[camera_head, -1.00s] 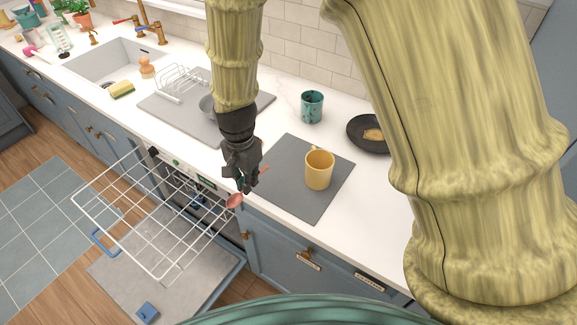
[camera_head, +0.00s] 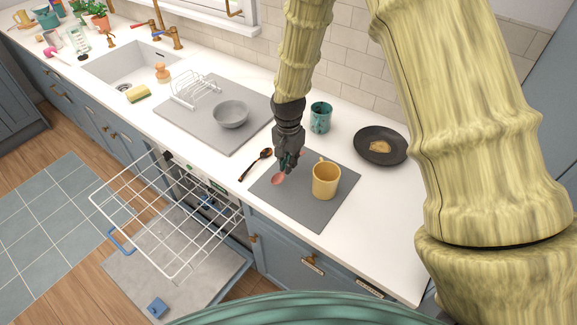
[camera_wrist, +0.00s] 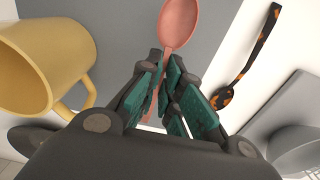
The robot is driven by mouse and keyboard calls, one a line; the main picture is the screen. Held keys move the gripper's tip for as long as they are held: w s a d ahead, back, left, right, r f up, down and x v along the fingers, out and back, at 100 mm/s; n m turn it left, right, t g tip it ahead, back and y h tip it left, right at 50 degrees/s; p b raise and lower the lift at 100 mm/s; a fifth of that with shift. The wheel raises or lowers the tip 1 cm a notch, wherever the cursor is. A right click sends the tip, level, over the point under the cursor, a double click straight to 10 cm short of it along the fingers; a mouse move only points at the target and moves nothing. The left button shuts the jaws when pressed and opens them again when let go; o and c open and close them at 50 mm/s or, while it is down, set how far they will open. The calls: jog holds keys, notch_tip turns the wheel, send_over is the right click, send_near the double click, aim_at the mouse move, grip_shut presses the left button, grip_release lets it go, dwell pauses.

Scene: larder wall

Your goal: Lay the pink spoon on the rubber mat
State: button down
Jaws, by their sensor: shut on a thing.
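The pink spoon (camera_head: 279,179) is in my gripper (camera_head: 286,167), which is shut on its handle. In the wrist view the spoon's bowl (camera_wrist: 180,24) points away from the fingers (camera_wrist: 168,92), over the grey surface of the mat. The dark grey rubber mat (camera_head: 300,208) lies on the white counter, and my gripper is at its back left part. I cannot tell whether the spoon touches the mat. A yellow mug (camera_head: 326,181) stands on the mat to the right of the spoon; it also shows in the wrist view (camera_wrist: 40,62).
A dark mottled spoon (camera_head: 257,164) lies on the counter left of the mat. A teal cup (camera_head: 320,117) and a black plate (camera_head: 380,146) stand behind. A grey bowl (camera_head: 231,114) sits on a drying mat at left. The dishwasher's wire rack (camera_head: 165,222) is pulled out in front.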

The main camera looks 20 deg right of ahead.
aim_at(289, 175)
jog(key=shift+f+p, duration=0.7)
jog(key=shift+f, duration=0.75)
jog(key=shift+f, duration=0.15)
jog(key=c, duration=1.6)
grip_release()
notch_tip(289, 175, up, 12)
jog(key=b, duration=0.4)
jog(key=shift+r+b, duration=0.2)
jog(key=shift+b, duration=0.2)
